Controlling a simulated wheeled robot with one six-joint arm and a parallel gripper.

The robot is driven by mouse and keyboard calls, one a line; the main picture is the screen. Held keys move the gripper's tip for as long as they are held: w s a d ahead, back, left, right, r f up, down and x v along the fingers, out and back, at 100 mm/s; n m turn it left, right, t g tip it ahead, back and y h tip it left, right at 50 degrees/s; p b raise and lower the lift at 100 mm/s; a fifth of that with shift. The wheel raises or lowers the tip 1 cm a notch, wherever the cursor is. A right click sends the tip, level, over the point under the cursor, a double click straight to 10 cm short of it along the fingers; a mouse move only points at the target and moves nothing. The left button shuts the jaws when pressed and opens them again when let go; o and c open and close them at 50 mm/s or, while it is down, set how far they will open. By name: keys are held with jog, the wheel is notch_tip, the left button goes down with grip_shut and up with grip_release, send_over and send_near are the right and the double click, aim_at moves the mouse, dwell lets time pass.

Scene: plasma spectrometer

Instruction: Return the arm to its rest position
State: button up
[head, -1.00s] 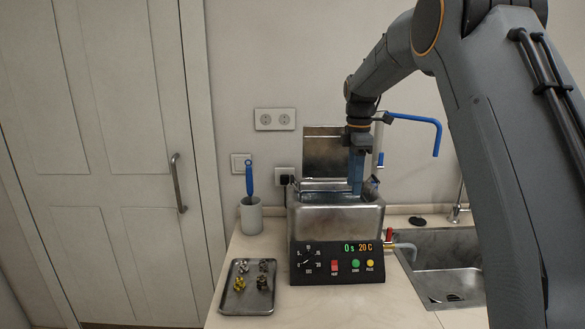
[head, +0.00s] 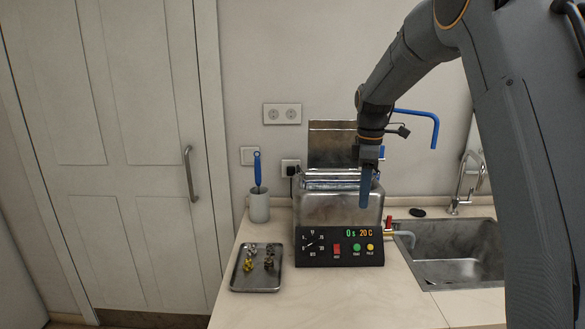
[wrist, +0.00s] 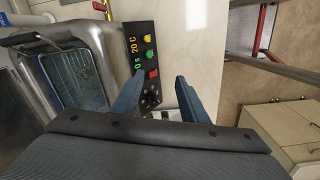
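My gripper (head: 366,186) hangs in front of the steel ultrasonic-type bath (head: 338,208) in the head view, its blue fingers pointing down. In the wrist view my gripper (wrist: 158,95) shows two blue fingers well apart with nothing between them, so it is open and empty. The bath's control panel (wrist: 142,62) lies beyond the fingers, and a wire basket (wrist: 78,78) is inside the bath. My arm comes in from the right of the head view, bent at the elbow.
A metal tray (head: 240,280) with several small parts lies at the counter's left front. A grey cup (head: 259,207) holds a blue-handled tool. The bath's lid (head: 332,145) stands open behind. A sink (head: 450,260) with a faucet (head: 462,185) is at right. The counter front is clear.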

jog(key=s+f+m+b, duration=0.1)
jog(key=s+f+m, duration=0.4)
jog(key=s, duration=0.4)
jog(key=s+f+m+b, duration=0.2)
jog(key=s+f+m, duration=0.3)
jog(key=s, duration=0.5)
jog(key=s+f+m+t+b, duration=0.1)
jog(key=s+f+m, duration=0.4)
jog(key=s, duration=0.5)
jog(key=shift+s+a+f+b, duration=0.2)
jog(key=shift+f+b, duration=0.1)
jog(key=shift+f, duration=0.35)
